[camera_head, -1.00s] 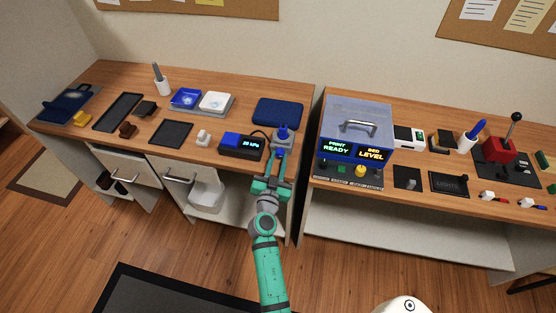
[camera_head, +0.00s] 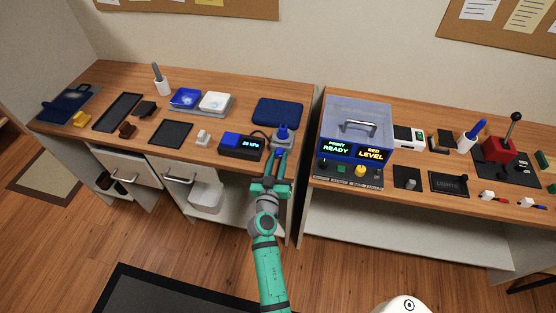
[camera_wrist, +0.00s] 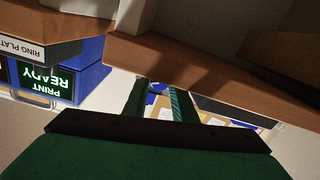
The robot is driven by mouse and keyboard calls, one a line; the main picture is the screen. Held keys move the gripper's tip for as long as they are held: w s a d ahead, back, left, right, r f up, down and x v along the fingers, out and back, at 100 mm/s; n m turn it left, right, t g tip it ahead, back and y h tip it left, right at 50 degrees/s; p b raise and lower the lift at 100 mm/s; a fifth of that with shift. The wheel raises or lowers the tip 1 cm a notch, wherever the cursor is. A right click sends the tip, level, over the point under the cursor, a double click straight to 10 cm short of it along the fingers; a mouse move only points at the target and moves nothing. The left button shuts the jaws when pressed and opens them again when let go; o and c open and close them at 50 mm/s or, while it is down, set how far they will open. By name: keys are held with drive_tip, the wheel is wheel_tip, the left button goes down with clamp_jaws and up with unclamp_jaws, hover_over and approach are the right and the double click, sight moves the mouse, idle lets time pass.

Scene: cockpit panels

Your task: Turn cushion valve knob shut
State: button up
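The blue valve knob (camera_head: 283,131) stands at the front right of the left counter, just left of the gap between the counters. It sits beside a dark box with a lit kPa display (camera_head: 240,146), and a blue cushion (camera_head: 278,111) lies behind it. My gripper (camera_head: 280,153) reaches up to the knob from the counter's front edge. Its tips are at or just below the knob; I cannot tell if they touch it. In the wrist view the two fingers (camera_wrist: 160,98) are apart, with no clearly visible knob between them.
Right of the gap stands a blue-grey printer box (camera_head: 357,128) with lit displays. A white knob-like piece (camera_head: 203,138) and a dark tray (camera_head: 171,133) lie left of the display box. The wooden counter edge (camera_wrist: 200,72) is close in the wrist view.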

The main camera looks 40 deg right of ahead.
drive_tip(key=o, duration=0.4)
drive_tip(key=shift+c, duration=0.2)
drive_tip(key=shift+s+a, duration=0.1)
drive_tip(key=v, duration=1)
drive_tip(key=shift+s+a, duration=0.2)
drive_tip(key=shift+a, duration=0.05)
drive_tip(key=shift+w, duration=0.1)
